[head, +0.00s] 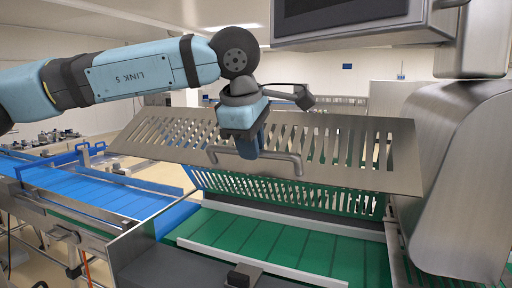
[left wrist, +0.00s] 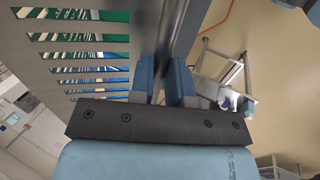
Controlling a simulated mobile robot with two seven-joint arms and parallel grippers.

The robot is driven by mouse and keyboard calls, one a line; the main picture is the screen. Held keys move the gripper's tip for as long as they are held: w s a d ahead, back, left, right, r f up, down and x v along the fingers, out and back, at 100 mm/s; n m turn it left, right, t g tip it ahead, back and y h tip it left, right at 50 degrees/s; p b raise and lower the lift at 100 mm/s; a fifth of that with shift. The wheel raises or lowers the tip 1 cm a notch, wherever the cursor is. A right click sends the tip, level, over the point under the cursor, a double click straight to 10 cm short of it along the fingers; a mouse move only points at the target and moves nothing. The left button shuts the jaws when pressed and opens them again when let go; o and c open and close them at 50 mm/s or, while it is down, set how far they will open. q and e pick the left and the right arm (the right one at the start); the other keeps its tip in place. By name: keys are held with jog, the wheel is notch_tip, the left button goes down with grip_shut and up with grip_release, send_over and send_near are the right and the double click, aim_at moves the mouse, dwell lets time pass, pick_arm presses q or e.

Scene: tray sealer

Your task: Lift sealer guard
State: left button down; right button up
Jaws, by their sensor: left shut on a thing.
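The sealer guard (head: 390,150) is a slotted metal plate, tilted and raised above the green conveyor (head: 300,250) in the head view. Its slots also show at the left of the left wrist view (left wrist: 20,85). A bar handle (head: 285,160) runs along its front face. My left gripper (head: 248,150) is at the handle's middle, shut on it. In the left wrist view, the fingers (left wrist: 163,85) are on both sides of a metal bar. The gripper hides part of the handle. My right gripper is not in view.
A blue conveyor (head: 100,190) lies at the left. A screen housing (head: 350,22) hangs above, and a large rounded metal housing (head: 465,180) stands at the right, close to the guard's right edge. A second slotted panel (head: 290,193) is below the guard.

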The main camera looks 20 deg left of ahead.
pick_arm(q)
jog(key=shift+s+f, duration=0.15)
jog(key=shift+f, duration=0.05)
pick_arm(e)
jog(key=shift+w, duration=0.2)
pick_arm(q)
jog(key=c, duration=1.1)
grip_release()
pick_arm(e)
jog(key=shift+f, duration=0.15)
pick_arm(q)
jog(key=v, duration=1.4)
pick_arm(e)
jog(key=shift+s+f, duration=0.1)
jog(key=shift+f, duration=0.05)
pick_arm(q)
jog(key=shift+f, duration=0.1)
jog(key=shift+s+f, duration=0.1)
